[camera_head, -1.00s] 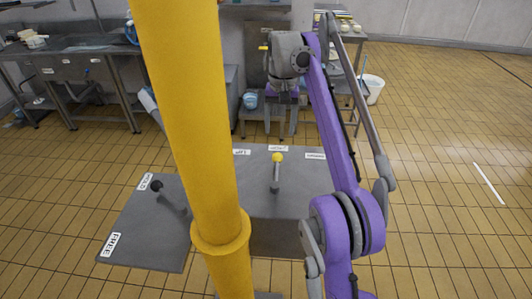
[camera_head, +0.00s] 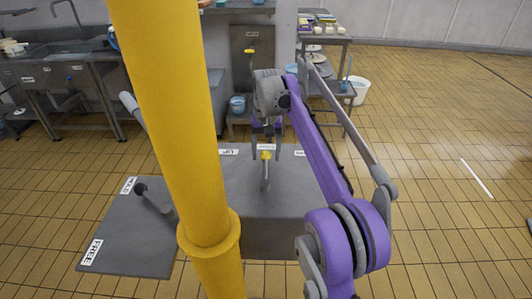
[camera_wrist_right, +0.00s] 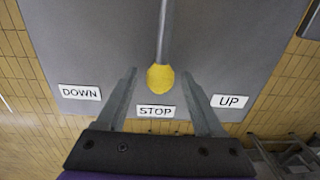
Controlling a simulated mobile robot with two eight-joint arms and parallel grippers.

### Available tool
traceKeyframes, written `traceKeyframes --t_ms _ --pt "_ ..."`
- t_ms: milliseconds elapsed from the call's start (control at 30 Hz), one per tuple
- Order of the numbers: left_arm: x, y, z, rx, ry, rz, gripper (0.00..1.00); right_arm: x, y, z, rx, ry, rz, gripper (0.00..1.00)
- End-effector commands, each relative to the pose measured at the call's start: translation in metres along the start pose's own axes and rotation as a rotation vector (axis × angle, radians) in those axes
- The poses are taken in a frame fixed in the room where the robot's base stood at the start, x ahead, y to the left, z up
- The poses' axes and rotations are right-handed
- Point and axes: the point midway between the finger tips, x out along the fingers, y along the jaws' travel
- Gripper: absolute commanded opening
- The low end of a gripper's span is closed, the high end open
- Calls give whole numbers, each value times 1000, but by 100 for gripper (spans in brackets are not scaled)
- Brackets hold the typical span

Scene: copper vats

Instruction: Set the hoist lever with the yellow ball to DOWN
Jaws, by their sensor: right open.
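The hoist lever (camera_head: 264,178) rises from a grey panel (camera_head: 235,200); its yellow ball (camera_head: 265,156) is at its top. In the right wrist view the yellow ball (camera_wrist_right: 160,78) points at the middle STOP label (camera_wrist_right: 156,111). The DOWN label (camera_wrist_right: 79,92) is left of it there and the UP label (camera_wrist_right: 229,101) right. My right gripper (camera_head: 267,150) is open, fingers pointing down around the ball's place. In the wrist view the ball shows between the fingertips; I cannot tell if they touch it. My left gripper is not in view.
A thick yellow post (camera_head: 180,130) stands in front and hides part of the left. A second lever with a dark ball (camera_head: 141,188) stands on a panel with FREE (camera_head: 91,252) and HOLD labels. Sinks and shelves line the back. Open tiled floor lies right.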

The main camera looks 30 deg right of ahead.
Motion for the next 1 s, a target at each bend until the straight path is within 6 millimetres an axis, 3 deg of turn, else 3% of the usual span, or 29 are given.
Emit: traceKeyframes --t_ms 133,500,1000 --pt "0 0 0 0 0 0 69 0 0 0 0 0 0 67" --pt "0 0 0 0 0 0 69 -1 0 0 0 0 0 1" --pt "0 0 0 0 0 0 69 -1 0 0 0 0 0 0"
